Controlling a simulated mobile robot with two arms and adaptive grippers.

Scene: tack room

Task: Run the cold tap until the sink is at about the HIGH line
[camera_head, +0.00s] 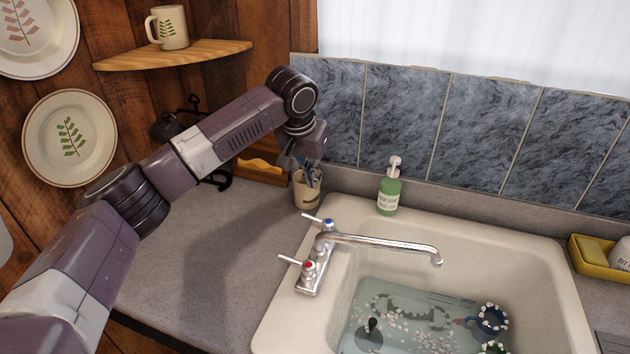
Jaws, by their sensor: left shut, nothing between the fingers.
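The cream sink (545,262) holds shallow-looking, greenish water (405,318) with white foam. A dark HIGH mark (468,301) with thin lines shows on the sink's back wall close to the water's edge; I cannot tell the exact level against it. The chrome tap (385,241) has its spout over the sink, and no stream shows below its tip. The cold handle (328,225) has a blue cap; the hot handle (309,265) has a red one. My left gripper (298,160) is shut and empty, above and behind the cold handle, apart from it. My right gripper is out of view.
A utensil cup (306,192) stands just below my left gripper. A green soap bottle (389,191) stands behind the tap. A blue mug (490,319) lies in the water. A yellow caddy (590,262) is at right. The left counter (220,270) is clear.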

